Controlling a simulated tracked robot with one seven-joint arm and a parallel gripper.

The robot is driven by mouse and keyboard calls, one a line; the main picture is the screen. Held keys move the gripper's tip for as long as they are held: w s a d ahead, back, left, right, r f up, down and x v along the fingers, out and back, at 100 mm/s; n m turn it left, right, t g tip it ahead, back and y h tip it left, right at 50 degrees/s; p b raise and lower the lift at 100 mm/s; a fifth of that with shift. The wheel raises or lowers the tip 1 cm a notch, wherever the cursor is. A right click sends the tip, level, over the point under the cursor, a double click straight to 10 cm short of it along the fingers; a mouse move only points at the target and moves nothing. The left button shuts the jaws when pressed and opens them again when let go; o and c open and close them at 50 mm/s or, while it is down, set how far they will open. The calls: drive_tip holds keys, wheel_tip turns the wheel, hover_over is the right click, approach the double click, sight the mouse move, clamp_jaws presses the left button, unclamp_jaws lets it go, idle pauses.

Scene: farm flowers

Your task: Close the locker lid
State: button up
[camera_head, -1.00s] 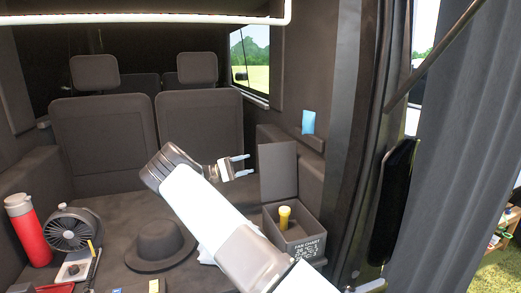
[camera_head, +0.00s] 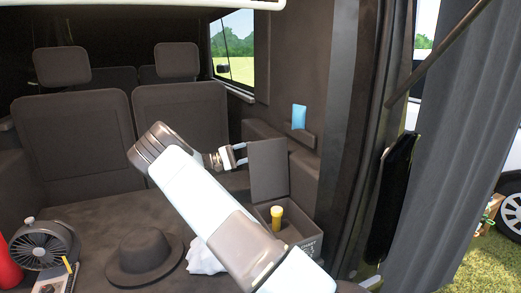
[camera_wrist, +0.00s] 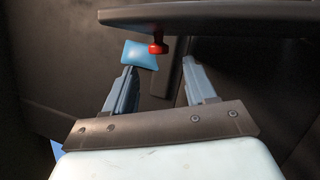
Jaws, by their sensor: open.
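The locker is a dark grey box (camera_head: 307,243) at the right of the cargo floor in the head view. Its lid (camera_head: 270,171) stands open, nearly upright, at the box's back. A yellow-capped item (camera_head: 277,216) stands inside the box. My gripper (camera_head: 242,154) is open and empty, its fingertips close to the lid's left edge; I cannot tell whether they touch. In the wrist view my gripper (camera_wrist: 159,72) points towards a dark panel (camera_wrist: 210,18), probably the lid, with a red knob (camera_wrist: 158,46) under it.
A dark hat (camera_head: 145,258), a white cloth (camera_head: 204,258) and a fan (camera_head: 44,245) lie on the cargo floor. A blue packet (camera_head: 299,117) is on the side wall, right of the lid. Rear seats (camera_head: 183,125) stand behind. The door frame and a grey curtain (camera_head: 450,150) bound the right.

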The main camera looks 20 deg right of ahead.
sight(260, 148)
drive_tip(key=shift+x, duration=2.9)
drive_tip(key=shift+c, duration=0.4)
clamp_jaws()
